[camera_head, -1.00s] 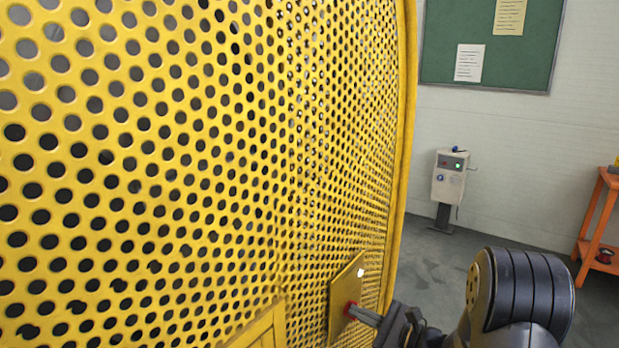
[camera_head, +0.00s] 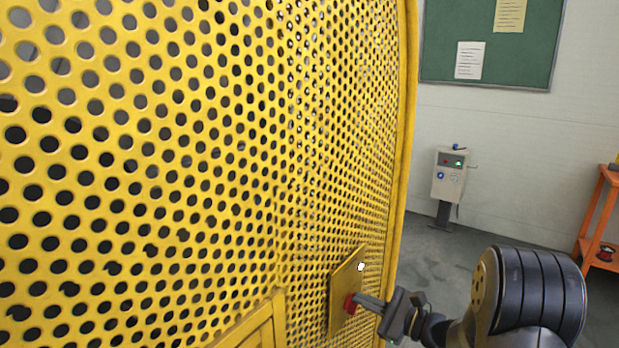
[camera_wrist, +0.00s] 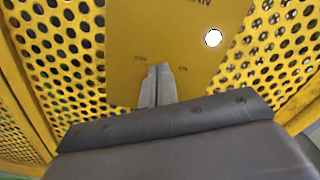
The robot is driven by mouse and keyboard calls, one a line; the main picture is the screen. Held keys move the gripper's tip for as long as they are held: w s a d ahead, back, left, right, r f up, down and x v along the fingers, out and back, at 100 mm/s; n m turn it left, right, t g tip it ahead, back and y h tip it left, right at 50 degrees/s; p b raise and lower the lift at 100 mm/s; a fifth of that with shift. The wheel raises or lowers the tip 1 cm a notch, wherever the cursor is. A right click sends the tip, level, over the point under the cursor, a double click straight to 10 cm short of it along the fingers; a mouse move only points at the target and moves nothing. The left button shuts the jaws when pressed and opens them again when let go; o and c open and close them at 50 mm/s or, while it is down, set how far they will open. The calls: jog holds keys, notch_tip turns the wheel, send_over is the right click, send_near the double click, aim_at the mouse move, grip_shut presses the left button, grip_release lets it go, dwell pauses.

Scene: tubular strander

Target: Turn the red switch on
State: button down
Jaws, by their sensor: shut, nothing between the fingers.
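The red switch (camera_head: 350,304) sits on a yellow plate (camera_head: 341,288) fixed to the perforated yellow guard. In the wrist view the plate (camera_wrist: 130,50) fills the upper middle, with small dark lettering and a round white lamp (camera_wrist: 213,38). My gripper (camera_head: 362,302) is shut, its fingertips at the switch with nothing between them. In the wrist view the shut fingers (camera_wrist: 158,82) cover nearly all of the switch; only slivers of red show beside the tips. I cannot tell whether the tips press on it, and its turned position is hidden.
The perforated yellow guard (camera_head: 200,150) fills the left side, close to my arm. A grey control box on a post (camera_head: 449,176) stands by the back wall, below a green board (camera_head: 487,45). An orange stand (camera_head: 597,225) is at the right edge. The grey floor between is clear.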

jog(key=shift+r, duration=0.15)
jog(key=shift+r, duration=0.25)
jog(key=v, duration=0.6)
jog(key=shift+s+b, duration=0.1)
jog(key=shift+b, duration=0.2)
jog(key=s+a+f+n+b, duration=0.1)
jog(key=s+f+n+b, duration=0.2)
jog(key=n, duration=0.9)
jog(key=shift+f+x, duration=0.2)
jog(key=shift+x, duration=0.95)
jog(key=shift+f+x, duration=0.2)
jog(key=shift+x, duration=1)
jog(key=shift+f+x, duration=0.2)
jog(key=shift+x, duration=0.95)
jog(key=shift+s+a, duration=0.15)
